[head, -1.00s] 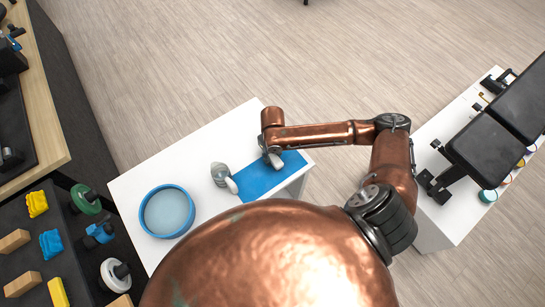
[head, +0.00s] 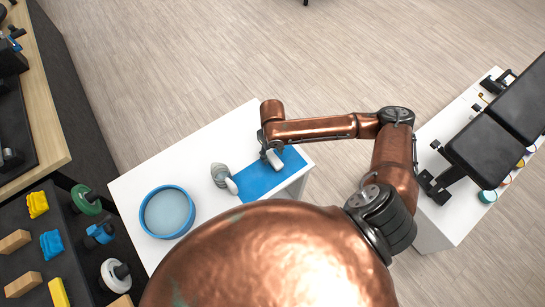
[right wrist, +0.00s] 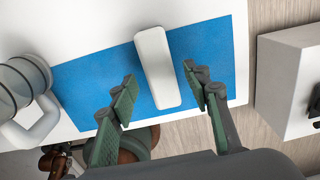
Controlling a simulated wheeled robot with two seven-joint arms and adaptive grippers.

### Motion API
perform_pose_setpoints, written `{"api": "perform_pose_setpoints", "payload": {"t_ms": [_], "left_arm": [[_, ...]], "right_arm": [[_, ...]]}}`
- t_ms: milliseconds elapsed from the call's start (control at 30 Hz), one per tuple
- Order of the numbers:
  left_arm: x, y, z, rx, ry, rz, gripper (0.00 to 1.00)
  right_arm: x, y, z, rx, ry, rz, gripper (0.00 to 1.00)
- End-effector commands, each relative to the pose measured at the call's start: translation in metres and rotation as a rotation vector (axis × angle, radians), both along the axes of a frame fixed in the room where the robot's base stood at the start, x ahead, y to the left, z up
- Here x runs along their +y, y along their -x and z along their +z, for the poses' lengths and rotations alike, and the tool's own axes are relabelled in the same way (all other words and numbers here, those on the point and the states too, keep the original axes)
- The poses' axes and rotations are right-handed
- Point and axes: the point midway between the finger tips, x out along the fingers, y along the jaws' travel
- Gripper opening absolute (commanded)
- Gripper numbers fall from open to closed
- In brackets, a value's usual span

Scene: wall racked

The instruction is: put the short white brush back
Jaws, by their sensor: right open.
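A short white bar with rounded ends, which I take for the short white brush (right wrist: 158,68), lies on a blue mat (right wrist: 95,75). No bristles show. The brush also shows in the head view (head: 274,159), partly below my right gripper. In the right wrist view my right gripper (right wrist: 160,76) is open, one finger on each side of the brush, with gaps to both. I cannot tell how far the fingertips are above the mat. My left gripper is not in view.
A grey ribbed cylinder with a white handle (right wrist: 22,85) stands left of the mat. A blue-rimmed round dish (head: 167,211) is on the same white table (head: 140,185). A second white table (head: 447,220) with a black bench model is at the right. Bare floor lies between.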

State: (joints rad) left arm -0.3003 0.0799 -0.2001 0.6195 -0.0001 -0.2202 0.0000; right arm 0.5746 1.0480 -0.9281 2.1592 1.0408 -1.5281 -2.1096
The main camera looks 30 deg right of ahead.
Motion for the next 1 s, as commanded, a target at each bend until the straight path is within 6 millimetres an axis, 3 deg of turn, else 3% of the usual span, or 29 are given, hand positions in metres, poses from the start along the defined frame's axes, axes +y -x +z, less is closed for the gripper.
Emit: {"api": "perform_pose_setpoints", "payload": {"t_ms": [200,400,1000], "left_arm": [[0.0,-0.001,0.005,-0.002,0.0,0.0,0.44],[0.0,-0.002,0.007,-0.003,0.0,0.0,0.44],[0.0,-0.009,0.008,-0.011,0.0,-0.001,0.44]], "right_arm": [[0.0,-0.001,0.049,-0.005,0.001,0.001,0.44],[0.0,-0.001,0.076,-0.003,0.0,0.0,0.44],[0.001,0.001,0.083,0.0,-0.003,-0.009,0.44]]}}
